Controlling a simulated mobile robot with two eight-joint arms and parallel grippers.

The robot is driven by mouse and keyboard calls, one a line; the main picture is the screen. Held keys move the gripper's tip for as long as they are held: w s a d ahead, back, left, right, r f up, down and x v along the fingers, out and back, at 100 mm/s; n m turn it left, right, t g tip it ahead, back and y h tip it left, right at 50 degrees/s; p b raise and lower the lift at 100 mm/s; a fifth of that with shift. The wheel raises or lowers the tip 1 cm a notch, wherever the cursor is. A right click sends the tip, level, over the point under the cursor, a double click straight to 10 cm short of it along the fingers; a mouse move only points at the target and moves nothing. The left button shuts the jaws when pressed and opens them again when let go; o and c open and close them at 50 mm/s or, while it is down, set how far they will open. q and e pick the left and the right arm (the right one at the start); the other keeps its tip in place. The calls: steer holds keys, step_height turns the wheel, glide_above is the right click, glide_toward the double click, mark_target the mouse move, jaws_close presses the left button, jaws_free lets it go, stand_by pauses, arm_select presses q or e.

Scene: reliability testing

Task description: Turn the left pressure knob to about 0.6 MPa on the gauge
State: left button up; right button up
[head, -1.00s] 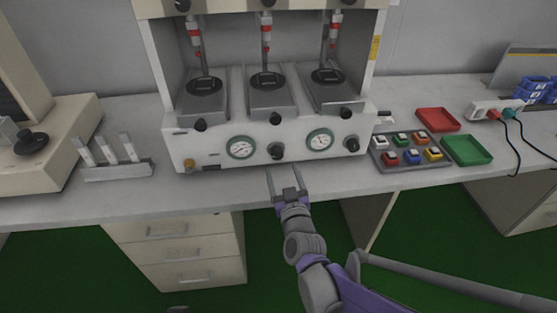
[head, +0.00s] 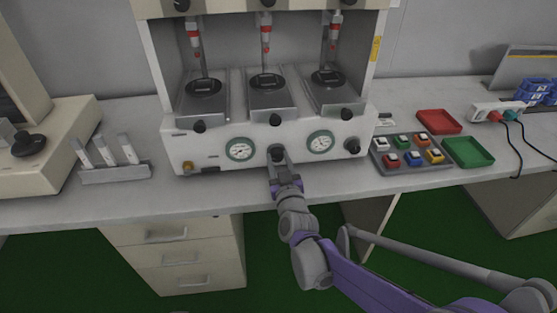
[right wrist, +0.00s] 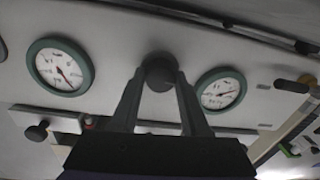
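The left pressure knob (head: 277,153) is a dark round knob on the white machine's front, between two green-rimmed gauges. My right gripper (head: 278,162) reaches it from below and in front. The right wrist view, turned upside down, shows the fingers (right wrist: 161,82) closed in on both sides of the knob (right wrist: 160,72), with no clear gap. The left gauge (head: 240,149) appears on the right in the wrist view (right wrist: 221,91); its figures are too small to read surely. The right gauge (head: 320,142) also shows. My left gripper is out of view.
The right knob (head: 351,145) sits past the right gauge, and a brass fitting (head: 187,167) is at the machine's lower left. A button box (head: 411,151), red tray (head: 438,121) and green tray (head: 467,152) lie to the right. A tube rack (head: 116,172) stands left. The bench front is clear.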

jaws_close()
